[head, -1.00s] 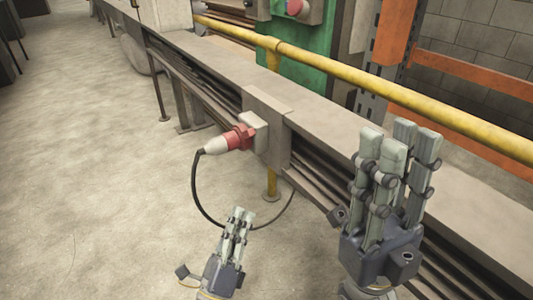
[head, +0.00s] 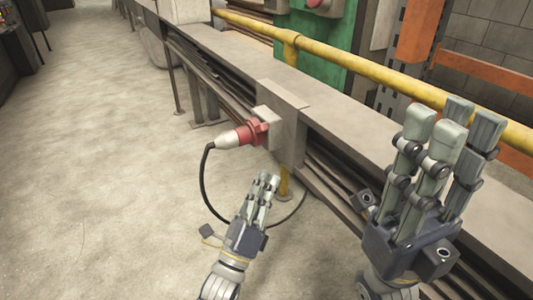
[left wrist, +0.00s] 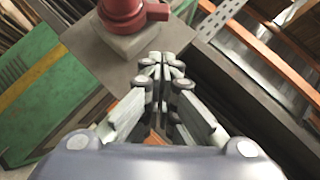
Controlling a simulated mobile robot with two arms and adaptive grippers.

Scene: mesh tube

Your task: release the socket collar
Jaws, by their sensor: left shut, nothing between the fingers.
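The red socket collar (head: 260,130) sits on the pale socket box at the side of the grey beam. A red and white plug (head: 234,137) is in it, with a black cable (head: 203,185) hanging down in a loop. My left gripper (head: 267,178) is shut and empty, below the collar and apart from it, fingers pointing up. In the left wrist view the red collar (left wrist: 124,14) and its side tab are at the top, beyond my closed fingertips (left wrist: 163,60). My right gripper (head: 450,118) is upright and empty, its fingers spread, at the right.
A green cabinet (head: 312,45) and orange frame stand behind. The concrete floor (head: 110,170) at the left is clear.

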